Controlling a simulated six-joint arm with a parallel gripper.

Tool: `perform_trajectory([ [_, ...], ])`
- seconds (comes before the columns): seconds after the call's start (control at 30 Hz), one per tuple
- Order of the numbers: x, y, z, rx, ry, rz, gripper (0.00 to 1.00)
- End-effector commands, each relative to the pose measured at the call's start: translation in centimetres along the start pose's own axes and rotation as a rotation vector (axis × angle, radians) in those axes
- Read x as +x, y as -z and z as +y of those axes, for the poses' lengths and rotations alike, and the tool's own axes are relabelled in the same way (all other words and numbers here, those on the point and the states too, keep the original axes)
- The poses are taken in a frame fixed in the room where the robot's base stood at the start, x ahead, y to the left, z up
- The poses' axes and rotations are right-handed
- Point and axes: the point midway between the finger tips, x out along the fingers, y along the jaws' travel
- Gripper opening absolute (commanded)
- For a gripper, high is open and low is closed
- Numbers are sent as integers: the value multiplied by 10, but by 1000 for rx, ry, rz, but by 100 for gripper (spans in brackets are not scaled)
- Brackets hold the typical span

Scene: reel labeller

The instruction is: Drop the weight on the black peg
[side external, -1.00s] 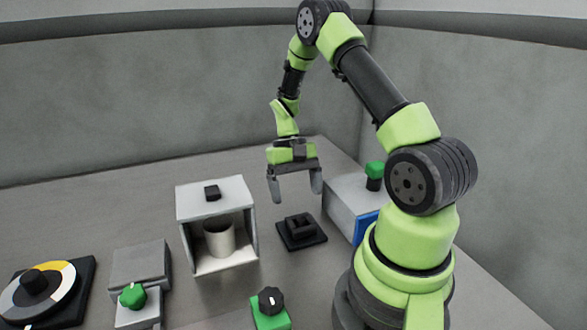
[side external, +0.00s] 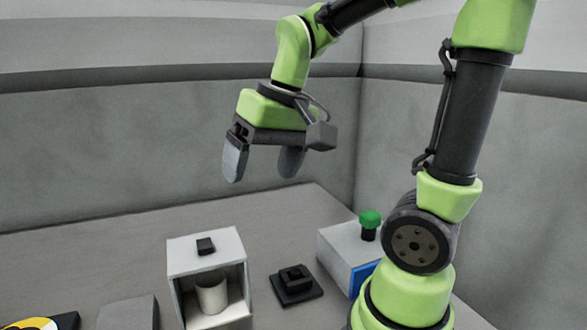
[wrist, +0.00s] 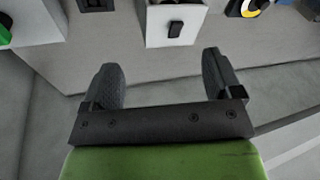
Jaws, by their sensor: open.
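My gripper (side external: 263,170) is open and empty, high above the table, with its two grey fingers spread. It also shows in the wrist view (wrist: 158,78), with nothing between the fingers. A black stepped block on a square black base (side external: 296,285) sits on the table, right of an open-fronted white box (side external: 205,243). A pale cylinder (side external: 211,295) stands inside that box, and a small black block (side external: 206,246) is on its top. I cannot tell for sure which of these is the weight or the black peg.
A white and blue box (side external: 345,246) with a green-topped black post (side external: 369,222) stands at the right. A grey block (side external: 128,313) and a yellow, white and black dial (side external: 40,322) are cut off at lower left. The back of the table is clear.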

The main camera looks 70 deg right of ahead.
Motion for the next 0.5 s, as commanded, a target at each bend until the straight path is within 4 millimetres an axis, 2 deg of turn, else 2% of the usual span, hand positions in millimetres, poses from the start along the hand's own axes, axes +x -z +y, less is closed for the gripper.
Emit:
perform_trajectory([
  [0.03, -11, -16, -7, -36, 39, 58, 85],
  [0.2, -28, -54, -18, -106, 153, 187, 85],
  [0.33, -32, -71, -19, -132, 209, 239, 85],
  [0.5, -34, -76, -19, -140, 230, 259, 85],
])
